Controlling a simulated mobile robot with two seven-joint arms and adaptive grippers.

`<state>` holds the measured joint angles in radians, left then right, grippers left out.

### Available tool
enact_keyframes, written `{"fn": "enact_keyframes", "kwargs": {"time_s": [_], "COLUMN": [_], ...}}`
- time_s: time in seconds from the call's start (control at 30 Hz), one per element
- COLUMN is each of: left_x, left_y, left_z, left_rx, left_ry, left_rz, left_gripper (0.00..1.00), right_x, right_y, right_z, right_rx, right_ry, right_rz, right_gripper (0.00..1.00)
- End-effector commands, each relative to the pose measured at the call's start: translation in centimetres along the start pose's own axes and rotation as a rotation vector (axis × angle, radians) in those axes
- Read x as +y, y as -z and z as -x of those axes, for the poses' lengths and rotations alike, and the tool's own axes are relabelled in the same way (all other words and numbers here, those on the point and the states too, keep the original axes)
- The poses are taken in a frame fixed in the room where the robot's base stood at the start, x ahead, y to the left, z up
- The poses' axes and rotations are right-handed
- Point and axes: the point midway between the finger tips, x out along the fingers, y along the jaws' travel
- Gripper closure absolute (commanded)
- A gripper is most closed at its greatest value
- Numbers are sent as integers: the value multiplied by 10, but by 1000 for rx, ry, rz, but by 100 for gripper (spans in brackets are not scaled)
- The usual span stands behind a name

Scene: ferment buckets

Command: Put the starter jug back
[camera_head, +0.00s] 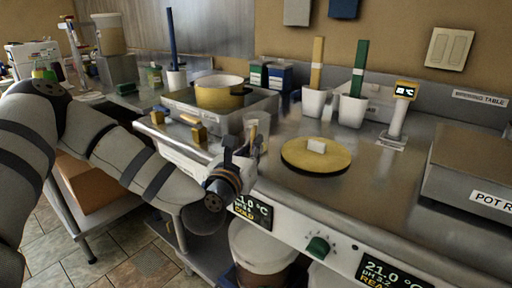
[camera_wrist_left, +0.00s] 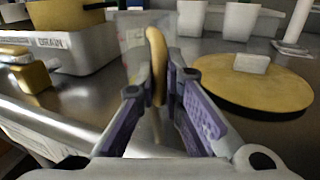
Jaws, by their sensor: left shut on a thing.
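The starter jug (camera_head: 257,125) looks like a clear container with a tan handle. It stands upright at the front of the steel counter, left of the round yellow lid. In the left wrist view its clear body (camera_wrist_left: 132,32) is behind the tan handle (camera_wrist_left: 156,55). My left gripper (camera_head: 248,150) reaches in from the left and is shut on the handle, with one purple-padded finger (camera_wrist_left: 158,80) on each side. I cannot tell whether the jug's base touches the counter. My right gripper is not in view.
The yellow lid (camera_head: 316,157) with a pale block on top lies close right of the jug. A yellow pot (camera_head: 220,93) sits in the drain tray (camera_head: 190,111) behind left. White holders (camera_head: 314,101) with upright tools stand behind. Buckets (camera_head: 262,247) are below the counter.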

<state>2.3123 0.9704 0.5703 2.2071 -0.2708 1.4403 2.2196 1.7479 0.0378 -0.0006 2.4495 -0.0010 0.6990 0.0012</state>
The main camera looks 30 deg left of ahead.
Motion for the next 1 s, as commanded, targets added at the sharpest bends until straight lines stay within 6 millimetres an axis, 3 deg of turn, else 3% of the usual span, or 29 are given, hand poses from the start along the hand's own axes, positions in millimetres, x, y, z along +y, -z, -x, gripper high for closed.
{"fn": "enact_keyframes", "kwargs": {"time_s": [0.1,0.2,0.23,0.57,0.67,0.83,1.0], "left_x": [0,0,0,0,-1,-1,0], "left_y": [3,2,1,-6,-3,-1,-12], "left_z": [0,0,0,0,15,62,102], "left_rx": [0,-2,-3,-8,-3,1,-15], "left_ry": [1,1,1,1,3,3,1], "left_rz": [0,0,0,1,3,4,1], "left_gripper": [100,74,72,72,72,72,72], "right_x": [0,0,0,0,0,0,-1], "right_y": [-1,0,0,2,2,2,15], "right_z": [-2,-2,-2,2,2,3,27], "right_rx": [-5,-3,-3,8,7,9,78], "right_ry": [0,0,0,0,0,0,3], "right_rz": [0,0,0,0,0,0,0], "right_gripper": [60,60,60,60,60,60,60]}}
